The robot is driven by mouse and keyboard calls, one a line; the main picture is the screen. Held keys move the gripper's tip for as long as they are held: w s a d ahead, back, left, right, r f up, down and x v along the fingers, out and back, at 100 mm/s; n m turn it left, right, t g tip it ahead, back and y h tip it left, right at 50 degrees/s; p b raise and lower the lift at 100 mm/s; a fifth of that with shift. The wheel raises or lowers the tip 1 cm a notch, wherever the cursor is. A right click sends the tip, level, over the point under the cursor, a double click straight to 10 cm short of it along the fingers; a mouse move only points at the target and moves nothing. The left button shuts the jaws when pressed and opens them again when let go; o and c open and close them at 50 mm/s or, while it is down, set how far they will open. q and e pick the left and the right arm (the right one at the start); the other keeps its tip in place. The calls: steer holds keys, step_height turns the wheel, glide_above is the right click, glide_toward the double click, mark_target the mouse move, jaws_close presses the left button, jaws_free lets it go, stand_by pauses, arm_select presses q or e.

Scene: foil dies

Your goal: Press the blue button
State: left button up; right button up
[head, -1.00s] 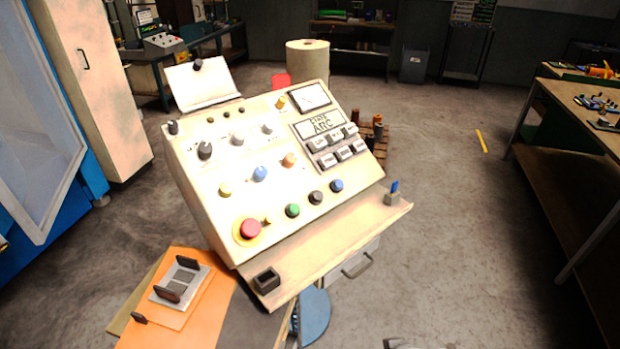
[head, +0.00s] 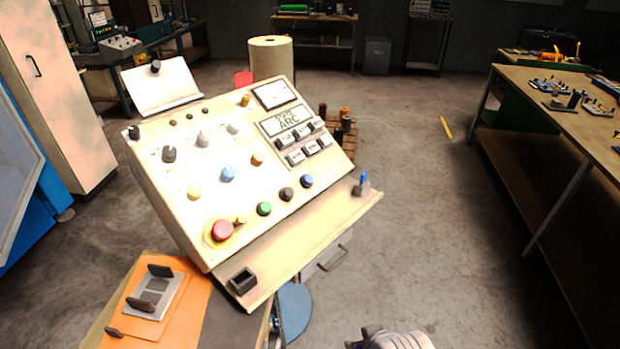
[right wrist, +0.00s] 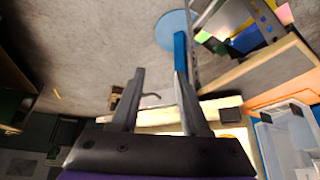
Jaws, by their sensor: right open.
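The blue button (head: 307,181) is a round cap at the right end of the lower row on the beige, slanted control panel (head: 205,258). A black button (head: 287,194) and a green button (head: 264,208) sit to its left. A lighter blue knob (head: 228,174) is higher on the panel. My right gripper (right wrist: 159,72) is open and empty in the right wrist view, apart from the panel, with floor showing beyond its fingers. Part of my right arm shows at the bottom edge of the head view, well below the panel. My left gripper is not in view.
A red mushroom button (head: 222,230) is at the panel's lower left. A shelf with a small black box (head: 242,281) and a blue-topped lever (head: 362,184) juts out below the buttons. A workbench (head: 560,110) stands at right. The floor between is clear.

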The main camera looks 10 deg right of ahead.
jaws_close()
stand_by(1.4)
